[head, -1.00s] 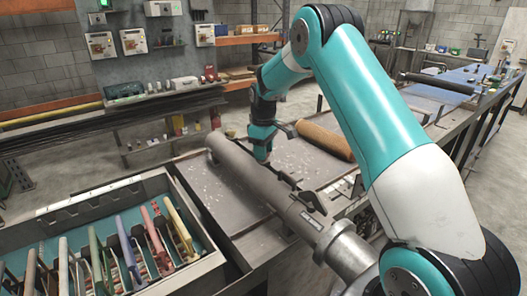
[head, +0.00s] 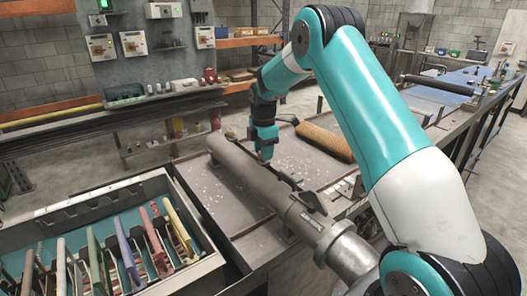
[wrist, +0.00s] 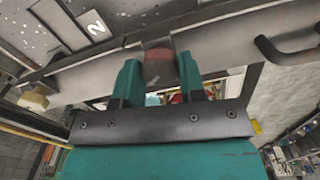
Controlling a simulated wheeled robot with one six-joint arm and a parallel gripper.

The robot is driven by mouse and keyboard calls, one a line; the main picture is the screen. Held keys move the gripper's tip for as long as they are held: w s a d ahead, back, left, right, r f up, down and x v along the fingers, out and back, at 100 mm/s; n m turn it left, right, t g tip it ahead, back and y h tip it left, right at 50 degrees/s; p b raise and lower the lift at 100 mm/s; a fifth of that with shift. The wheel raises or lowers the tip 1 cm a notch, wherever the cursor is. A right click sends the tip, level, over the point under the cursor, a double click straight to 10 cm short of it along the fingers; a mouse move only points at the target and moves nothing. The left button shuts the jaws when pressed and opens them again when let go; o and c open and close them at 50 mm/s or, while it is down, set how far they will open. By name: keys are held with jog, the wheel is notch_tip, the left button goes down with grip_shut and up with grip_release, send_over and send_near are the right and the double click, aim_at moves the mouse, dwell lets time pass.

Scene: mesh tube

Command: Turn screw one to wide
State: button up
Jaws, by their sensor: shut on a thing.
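My gripper (head: 265,155) points down beside the long grey tube (head: 238,165) in the head view. In the wrist view its two teal fingers (wrist: 158,82) are shut on a dark reddish-brown piece (wrist: 160,64). I cannot tell from its shape whether this is the head of screw one. A white plate marked "2" (wrist: 95,25) lies on the speckled surface at the upper left of the wrist view. No plate marked "1" shows. A black curved bar (wrist: 285,50) is at the right of the wrist view, apart from the fingers.
A brown roll (head: 323,140) lies on the bench (head: 220,222) behind the tube. A tray (head: 90,203) of coloured-handled tools stands at the front left. A beige knob (wrist: 35,98) shows at the left of the wrist view. A dark bar (head: 312,202) stands out near the tube's collar.

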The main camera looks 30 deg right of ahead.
jog(key=n, duration=0.5)
jog(key=shift+r+n, duration=0.1)
jog(key=shift+n, duration=0.2)
dwell(0.4)
jog(key=o, duration=0.9)
jog(key=shift+o, duration=0.2)
notch_tip(320, 180, up, 17)
jog(key=b, duration=0.3)
jog(key=shift+r, duration=0.2)
